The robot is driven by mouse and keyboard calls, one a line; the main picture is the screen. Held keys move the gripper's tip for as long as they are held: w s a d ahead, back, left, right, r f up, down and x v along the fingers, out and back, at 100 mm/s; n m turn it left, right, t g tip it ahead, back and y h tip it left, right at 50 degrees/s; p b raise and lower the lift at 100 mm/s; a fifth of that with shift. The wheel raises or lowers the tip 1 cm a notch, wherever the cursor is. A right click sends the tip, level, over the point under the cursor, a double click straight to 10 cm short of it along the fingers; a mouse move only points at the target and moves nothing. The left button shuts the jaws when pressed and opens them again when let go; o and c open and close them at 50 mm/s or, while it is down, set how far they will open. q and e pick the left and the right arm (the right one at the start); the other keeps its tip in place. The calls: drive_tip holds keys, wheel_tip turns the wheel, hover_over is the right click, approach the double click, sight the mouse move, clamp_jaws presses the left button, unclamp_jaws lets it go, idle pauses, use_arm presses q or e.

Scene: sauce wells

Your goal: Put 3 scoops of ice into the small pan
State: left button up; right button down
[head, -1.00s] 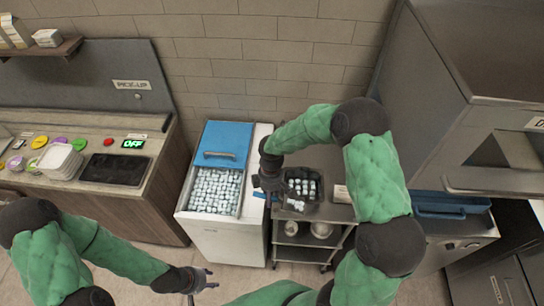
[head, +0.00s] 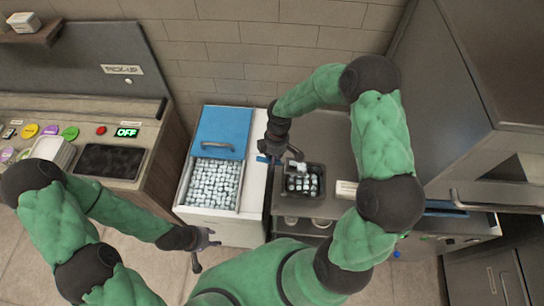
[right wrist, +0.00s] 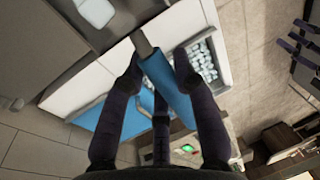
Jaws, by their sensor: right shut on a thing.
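The ice bin (head: 240,185) has its blue lid slid back and shows many ice cubes (head: 213,183). The small dark pan (head: 304,197) is on the cart to its right, with several ice cubes in it. My right gripper (head: 277,152) is at the pan's back left, shut on the scoop's blue handle (right wrist: 166,88). The scoop's metal neck (right wrist: 142,43) shows in the right wrist view. Some pale cubes (head: 297,166) are at the pan's back edge; whether they lie in the scoop or pan is unclear. My left gripper (head: 205,250) is open and empty, low in front of the bin.
The pick-up counter (head: 150,185) with a dark pad and coloured buttons stands at the left. A grey machine (head: 450,120) stands at the right. The cart's top (head: 330,140) is partly hidden by my right arm. Floor is free in front of the bin.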

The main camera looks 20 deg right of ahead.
sight(278, 161)
drive_tip(key=shift+s+d+r+y, duration=0.15)
drive_tip(key=shift+s+r+y, duration=0.1)
drive_tip(key=shift+r+y, duration=0.05)
drive_tip(key=shift+d+r+t, duration=0.15)
drive_tip(key=shift+t, duration=0.25)
drive_tip(key=shift+d+y+b, duration=0.3)
drive_tip(key=shift+y+b, duration=0.1)
drive_tip(key=shift+y, duration=0.3)
drive_tip(key=shift+s+d+r+t+y+b, duration=0.35)
drive_tip(key=shift+r+t+y+b, duration=0.3)
drive_tip(key=shift+b, duration=0.45)
drive_tip(key=y+b, duration=0.1)
drive_tip(key=d+r+b, duration=0.1)
drive_tip(key=shift+s+d+r+n+t+y+b, duration=0.2)
drive_tip(key=shift+r+n+t+y+b, duration=0.05)
drive_tip(key=shift+n+t+y+b, duration=0.1)
drive_tip(key=d+y+b, duration=0.1)
drive_tip(key=b, duration=0.1)
drive_tip(key=s+r+t+y+b, duration=0.1)
drive_tip(key=b, duration=0.2)
drive_tip(key=d+r+b, duration=0.1)
drive_tip(key=b, duration=0.1)
drive_tip(key=shift+s+d+y, duration=0.3)
drive_tip(key=shift+y, duration=0.1)
drive_tip(key=shift+s+d+r+n+t+y+b, duration=0.25)
drive_tip(key=shift+r+t+y+b, duration=0.2)
drive_tip(key=shift+b, duration=0.35)
drive_tip(key=shift+w, duration=0.1)
